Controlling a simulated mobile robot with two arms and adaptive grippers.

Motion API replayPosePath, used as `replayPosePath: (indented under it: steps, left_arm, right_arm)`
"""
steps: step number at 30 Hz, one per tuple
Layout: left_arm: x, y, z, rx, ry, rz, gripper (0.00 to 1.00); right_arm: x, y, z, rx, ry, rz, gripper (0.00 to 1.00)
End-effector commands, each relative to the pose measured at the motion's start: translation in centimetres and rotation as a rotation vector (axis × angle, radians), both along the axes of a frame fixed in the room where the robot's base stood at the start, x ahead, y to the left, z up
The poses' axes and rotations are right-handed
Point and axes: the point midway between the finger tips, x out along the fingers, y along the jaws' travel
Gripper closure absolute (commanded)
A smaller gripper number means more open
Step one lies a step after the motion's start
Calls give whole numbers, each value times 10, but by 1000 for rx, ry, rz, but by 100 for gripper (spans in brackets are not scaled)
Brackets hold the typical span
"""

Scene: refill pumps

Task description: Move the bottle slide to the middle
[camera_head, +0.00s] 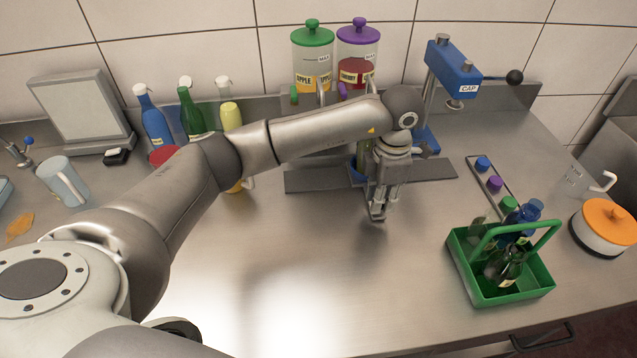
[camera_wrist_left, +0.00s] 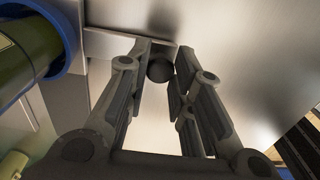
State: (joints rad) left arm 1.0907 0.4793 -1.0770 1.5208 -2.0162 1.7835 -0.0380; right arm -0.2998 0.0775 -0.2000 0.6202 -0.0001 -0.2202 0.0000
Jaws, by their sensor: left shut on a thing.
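The bottle slide's grey track (camera_head: 310,180) lies below the two dispensers. A green bottle (camera_head: 364,153) stands in the slide's blue ring holder (camera_head: 356,172), partly hidden behind my left gripper (camera_head: 377,212). In the left wrist view, the bottle (camera_wrist_left: 25,40) and the blue ring (camera_wrist_left: 70,38) are at the upper left. A dark round knob (camera_wrist_left: 160,68) at the end of the slide's arm sits between the fingertips. My left gripper points down and is shut on this knob. My right gripper is in neither view.
An apple dispenser (camera_head: 312,65) and a cherry dispenser (camera_head: 357,60) stand behind the track. A blue cap press (camera_head: 447,68) stands to the right. A cap strip (camera_head: 480,171) and a green bottle carrier (camera_head: 500,292) are at the right. The front middle counter is clear.

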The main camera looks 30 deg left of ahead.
Motion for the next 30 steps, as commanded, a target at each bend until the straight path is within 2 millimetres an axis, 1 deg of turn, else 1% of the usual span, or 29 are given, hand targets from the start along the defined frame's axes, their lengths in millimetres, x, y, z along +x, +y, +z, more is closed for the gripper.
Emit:
replayPosePath:
  steps: [5,24,30]
  left_arm:
    - [3,-4,-1,1,1,0,94]
    - [32,-44,-2,-1,1,0,94]
    - [37,-50,-1,0,1,0,94]
  right_arm:
    - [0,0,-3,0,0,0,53]
    - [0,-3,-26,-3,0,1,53]
    - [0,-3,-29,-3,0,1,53]
